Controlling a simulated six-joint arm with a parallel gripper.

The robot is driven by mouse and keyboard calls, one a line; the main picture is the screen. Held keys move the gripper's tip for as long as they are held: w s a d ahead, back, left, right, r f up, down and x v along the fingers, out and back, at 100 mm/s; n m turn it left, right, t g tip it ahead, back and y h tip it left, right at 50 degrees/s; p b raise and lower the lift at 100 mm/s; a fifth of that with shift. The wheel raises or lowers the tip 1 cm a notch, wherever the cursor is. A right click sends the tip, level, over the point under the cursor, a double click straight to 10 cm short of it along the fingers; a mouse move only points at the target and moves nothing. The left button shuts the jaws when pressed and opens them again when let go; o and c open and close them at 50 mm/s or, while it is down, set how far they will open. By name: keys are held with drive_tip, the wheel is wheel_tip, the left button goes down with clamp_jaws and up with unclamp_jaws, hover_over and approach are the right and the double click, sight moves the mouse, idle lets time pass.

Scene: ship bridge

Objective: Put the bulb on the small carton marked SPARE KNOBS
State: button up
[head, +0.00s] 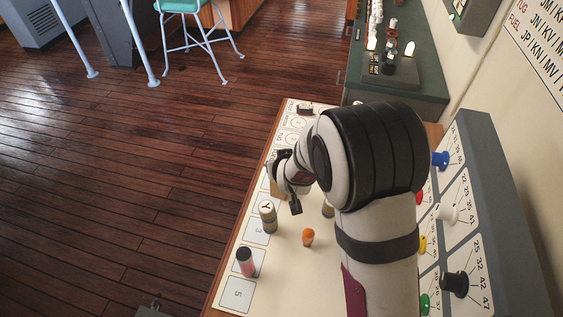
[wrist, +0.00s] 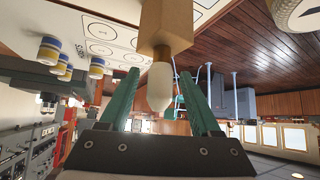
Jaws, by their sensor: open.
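In the wrist view, which looks upside down, the white bulb (wrist: 160,88) is between the two teal fingers of my gripper (wrist: 160,74). The fingers are open, with a gap on each side of the bulb. The bulb meets the end of a small tan carton (wrist: 166,22) and appears to stand on its top. The carton's marking cannot be read. In the head view my gripper (head: 286,184) is low over the left side of the table, and a piece of the carton (head: 277,191) shows beside it. The bulb is hidden there.
On the table (head: 282,275) stand a Y-marked cylinder (head: 268,217), a red-and-black cylinder (head: 246,262) and an orange peg-like piece (head: 308,237). Another cylinder (head: 328,210) is partly hidden by my arm. A panel with coloured knobs (head: 447,212) rises at the right.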

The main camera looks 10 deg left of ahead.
drive_tip(key=shift+r, duration=0.15)
drive_tip(key=v, duration=1.2)
drive_tip(key=s+d+r+m+g, duration=0.1)
drive_tip(key=s+d+m+g, duration=0.2)
drive_tip(key=s+d, duration=0.2)
drive_tip(key=s+d+r+m+g+h, duration=0.1)
drive_tip(key=s+d, duration=0.4)
drive_tip(key=s, duration=0.7)
drive_tip(key=s+d+r+m+g, duration=0.1)
drive_tip(key=s+d+m+g, duration=0.3)
drive_tip(key=s+d+m, duration=0.2)
drive_tip(key=shift+s+r+g+h, duration=0.25)
drive_tip(key=shift+s+g+h, duration=0.05)
drive_tip(key=shift+s, duration=0.85)
